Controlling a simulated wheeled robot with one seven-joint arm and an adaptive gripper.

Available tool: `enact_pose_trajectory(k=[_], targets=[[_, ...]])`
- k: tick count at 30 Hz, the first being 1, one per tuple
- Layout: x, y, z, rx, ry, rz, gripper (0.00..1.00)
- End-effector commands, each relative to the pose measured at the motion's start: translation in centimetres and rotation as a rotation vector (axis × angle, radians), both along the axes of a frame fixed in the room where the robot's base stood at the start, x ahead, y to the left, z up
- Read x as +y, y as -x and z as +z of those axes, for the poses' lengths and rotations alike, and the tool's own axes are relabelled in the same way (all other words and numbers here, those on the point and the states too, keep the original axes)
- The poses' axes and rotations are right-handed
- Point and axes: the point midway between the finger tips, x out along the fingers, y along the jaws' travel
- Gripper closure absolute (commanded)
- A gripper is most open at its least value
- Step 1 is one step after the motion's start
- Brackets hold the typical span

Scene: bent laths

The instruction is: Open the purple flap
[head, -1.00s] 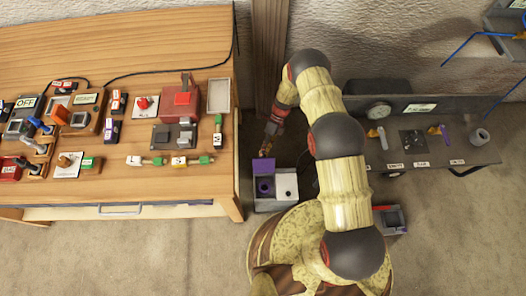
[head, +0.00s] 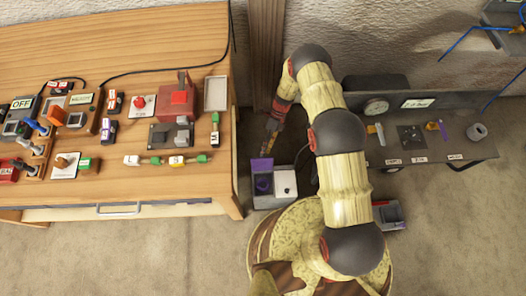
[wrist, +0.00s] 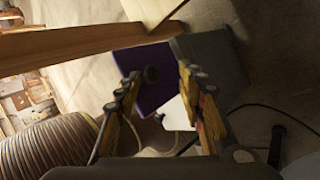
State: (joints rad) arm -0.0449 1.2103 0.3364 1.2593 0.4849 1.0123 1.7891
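A grey box stands on the floor (head: 264,202) between the wooden table and my base. Its left part has a purple flap (head: 261,165), which stands raised at the back edge. Below the flap is a dark purple recess with a round dark shape in it. The right part has a white top with a dark knob. My gripper (head: 271,140) is just behind and above the flap. In the wrist view my gripper (wrist: 160,74) has its fingers apart with nothing held. A purple surface (wrist: 138,62) and a dark round knob show beyond the fingertips; I cannot tell whether they touch.
The wooden table (head: 150,95) with several switches and labelled devices is close on the left. A dark bench (head: 440,150) with a gauge stands on the right. A wooden post (head: 266,50) and the wall are behind. A cable shows near the box in the wrist view.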

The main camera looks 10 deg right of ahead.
Motion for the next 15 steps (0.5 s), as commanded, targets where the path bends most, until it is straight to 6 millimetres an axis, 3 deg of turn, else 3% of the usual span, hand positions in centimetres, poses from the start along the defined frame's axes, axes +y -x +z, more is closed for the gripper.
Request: enact_pose_trajectory(k=[6, 15], targets=[[-1.5, -2.8, 3.5, -0.005, -0.001, -0.005, 0.63], [-3.1, -5.3, 7.0, -0.003, -0.002, -0.007, 0.63]])
